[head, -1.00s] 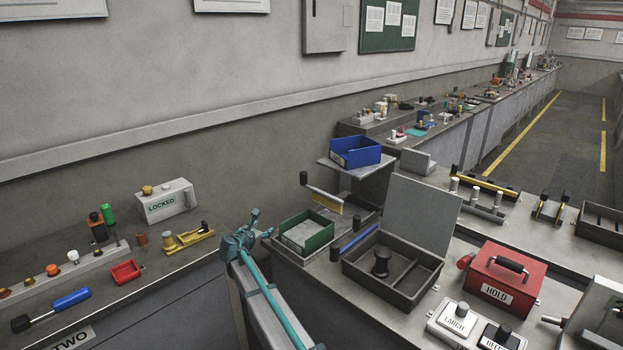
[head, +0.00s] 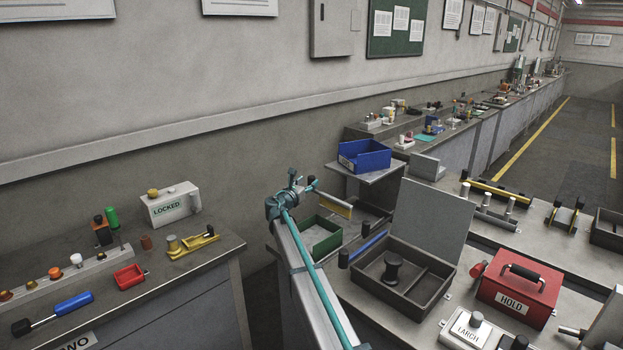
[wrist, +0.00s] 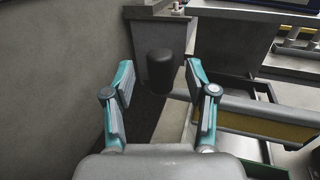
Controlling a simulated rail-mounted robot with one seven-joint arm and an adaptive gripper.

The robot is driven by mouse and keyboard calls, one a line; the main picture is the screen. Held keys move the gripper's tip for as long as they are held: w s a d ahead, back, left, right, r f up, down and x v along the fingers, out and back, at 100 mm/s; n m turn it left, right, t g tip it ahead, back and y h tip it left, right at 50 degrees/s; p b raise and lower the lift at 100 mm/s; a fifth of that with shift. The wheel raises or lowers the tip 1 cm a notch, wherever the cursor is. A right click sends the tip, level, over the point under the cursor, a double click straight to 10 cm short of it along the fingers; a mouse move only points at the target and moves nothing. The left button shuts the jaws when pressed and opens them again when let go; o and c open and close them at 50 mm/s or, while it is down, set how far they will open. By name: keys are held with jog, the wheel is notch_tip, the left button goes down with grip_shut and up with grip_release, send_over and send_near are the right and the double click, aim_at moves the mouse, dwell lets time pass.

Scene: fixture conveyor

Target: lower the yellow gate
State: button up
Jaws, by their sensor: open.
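The yellow gate (head: 334,204) is a pale bar with a yellow lower edge, raised above the green bin, with a dark knob at its near end. In the wrist view the gate (wrist: 262,120) runs off to the right, behind my right finger. The dark rounded knob (wrist: 160,72) shows upright between my fingertips, ahead of them. My gripper (head: 297,184) is open and empty at the knob end of the gate; it also shows in the wrist view (wrist: 159,84). Contact with the knob cannot be seen. My gripper partly hides the gate's near end in the head view.
The green bin (head: 321,249) sits below the gate, and a blue bin (head: 364,156) stands on a raised shelf behind it. A dark open-lidded box (head: 442,290) and a red HOLD box (head: 517,291) are to the right. The wall is close on the left.

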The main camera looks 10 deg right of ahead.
aim_at(310, 181)
jog(key=shift+p+x, duration=0.35)
jog(key=shift+x, duration=1.5)
jog(key=shift+c, duration=0.2)
grip_shut()
